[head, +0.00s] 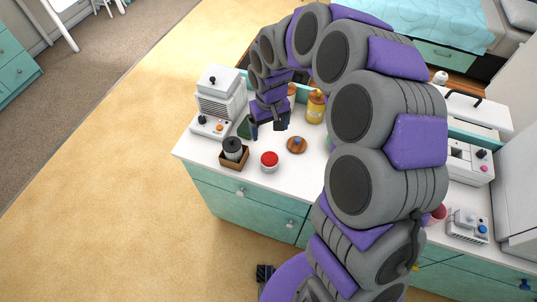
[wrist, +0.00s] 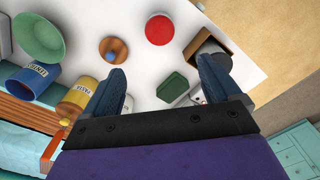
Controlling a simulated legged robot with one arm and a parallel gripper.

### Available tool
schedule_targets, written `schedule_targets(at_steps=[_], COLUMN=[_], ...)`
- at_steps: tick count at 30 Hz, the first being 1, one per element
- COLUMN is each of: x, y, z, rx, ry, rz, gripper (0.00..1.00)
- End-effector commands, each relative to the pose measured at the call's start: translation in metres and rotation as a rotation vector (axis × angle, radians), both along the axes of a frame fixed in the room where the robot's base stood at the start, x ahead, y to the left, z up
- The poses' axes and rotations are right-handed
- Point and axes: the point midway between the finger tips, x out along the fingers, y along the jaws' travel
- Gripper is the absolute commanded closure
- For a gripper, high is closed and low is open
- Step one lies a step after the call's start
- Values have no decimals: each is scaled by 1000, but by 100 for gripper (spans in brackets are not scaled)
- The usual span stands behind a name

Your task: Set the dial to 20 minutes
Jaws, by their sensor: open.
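I cannot tell for certain which knob is the task's dial, and no minute marks are readable. A white appliance (head: 221,100) at the counter's left end has a dark knob (head: 201,119) and an orange knob (head: 219,128) on its front ledge. My gripper (head: 267,125) is open and empty above the counter, right of this appliance and apart from it. In the wrist view my gripper (wrist: 160,76) has its two fingers wide apart, with a green block (wrist: 172,86) between them. A white piece with small knobs is partly hidden behind the right finger there.
Near my gripper stand a red-topped jar (head: 269,161), a brown box (head: 234,163) with a dark cylinder, a wooden disc (head: 297,146) with a blue knob, and a yellow canister (head: 315,110). Another white appliance (head: 467,226) with a blue knob stands at the right.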

Motion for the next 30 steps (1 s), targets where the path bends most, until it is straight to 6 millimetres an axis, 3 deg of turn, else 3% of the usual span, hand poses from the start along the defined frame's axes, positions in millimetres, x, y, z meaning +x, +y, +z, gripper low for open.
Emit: schedule_targets(at_steps=[21, 30], x=[-2, -1], y=[0, 1], z=[-138, -158], rx=[-3, 0], ry=[6, 0], rz=[-1, -1], gripper=[9, 9])
